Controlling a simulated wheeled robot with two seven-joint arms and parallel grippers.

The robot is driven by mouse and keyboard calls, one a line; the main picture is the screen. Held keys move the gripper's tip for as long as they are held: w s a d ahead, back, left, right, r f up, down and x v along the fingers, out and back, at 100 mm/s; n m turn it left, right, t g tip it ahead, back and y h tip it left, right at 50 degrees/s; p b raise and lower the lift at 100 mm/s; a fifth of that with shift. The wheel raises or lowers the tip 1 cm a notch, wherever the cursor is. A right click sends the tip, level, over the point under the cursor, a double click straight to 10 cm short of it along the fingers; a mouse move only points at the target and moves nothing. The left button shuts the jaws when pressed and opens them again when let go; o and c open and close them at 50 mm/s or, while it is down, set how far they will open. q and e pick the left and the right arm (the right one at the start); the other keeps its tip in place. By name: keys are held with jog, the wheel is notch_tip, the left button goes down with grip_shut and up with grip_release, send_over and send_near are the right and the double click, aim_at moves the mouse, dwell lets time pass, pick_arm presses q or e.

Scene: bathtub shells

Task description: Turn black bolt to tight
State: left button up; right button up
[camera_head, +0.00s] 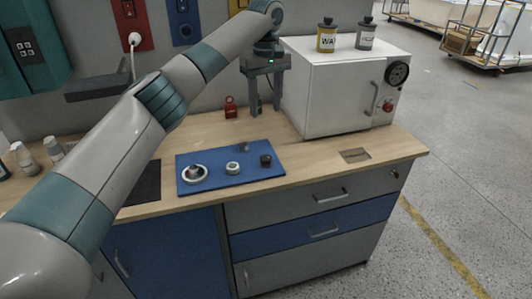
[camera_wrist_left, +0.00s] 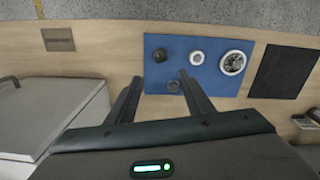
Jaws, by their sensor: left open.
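A blue board (camera_head: 215,181) lies on the wooden counter. A short black bolt or knob (camera_head: 265,160) stands near its right end; in the left wrist view it (camera_wrist_left: 159,55) shows just beyond the fingertips. A smaller dark piece (camera_head: 244,147) is at the board's back edge and shows close to one fingertip in the wrist view (camera_wrist_left: 173,86). I cannot tell for sure which is the task's bolt. My left gripper (camera_head: 265,112) is open and empty, pointing down above the back of the counter, behind the board. The wrist view shows its spread fingers (camera_wrist_left: 159,78).
The board also bears a white knob (camera_head: 233,168) and a white ring-shaped part (camera_head: 194,174). A white box with a gauge (camera_head: 340,90) stands close to the right of my gripper, with two bottles on top. A red padlock-like item (camera_head: 230,108) is at the back.

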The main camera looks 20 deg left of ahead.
pick_arm(q)
jog(key=f, duration=0.2)
jog(key=p, duration=0.2)
send_over(266, 157)
notch_tip(266, 157, down, 4)
notch_tip(266, 157, down, 12)
jog(key=shift+r+p, duration=0.25)
jog(key=shift+p, duration=0.9)
pick_arm(e)
jog(key=shift+g, duration=0.5)
jog(key=s+r, duration=0.1)
jog(key=r, duration=0.1)
jog(key=s+d+r, duration=0.1)
jog(key=shift+s+d+r, duration=0.1)
jog(key=shift+s+r, duration=0.25)
jog(key=shift+s, duration=0.05)
pick_arm(q)
jog(key=c, duration=1)
